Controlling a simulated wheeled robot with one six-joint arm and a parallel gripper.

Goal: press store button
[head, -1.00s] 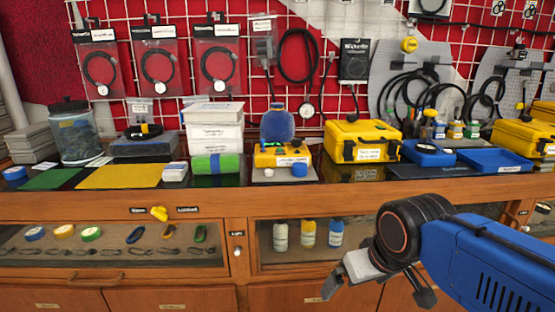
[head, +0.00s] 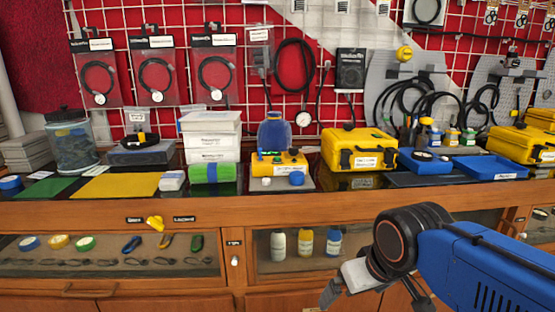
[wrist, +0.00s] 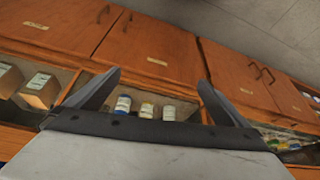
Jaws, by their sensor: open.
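A small yellow tester unit (head: 292,163) stands on the counter at the middle of the head view, on a pale mat. A blue rounded jar (head: 275,135) rises behind it. Small green and dark details show on its top, and a blue round cap (head: 297,179) and a white one (head: 266,181) sit at its front. I cannot make out which part is the store button. My gripper (head: 372,293) is open and empty at the lower right, in front of the cabinet and below the counter top, well apart from the unit. In the wrist view my open gripper (wrist: 156,92) faces the cabinet front.
A yellow case (head: 345,150) stands right of the unit; a green roll (head: 212,173) and white boxes (head: 212,135) stand left. Blue trays (head: 490,167) lie further right. The wooden counter edge (head: 200,208) runs above a display shelf with bottles (head: 305,243).

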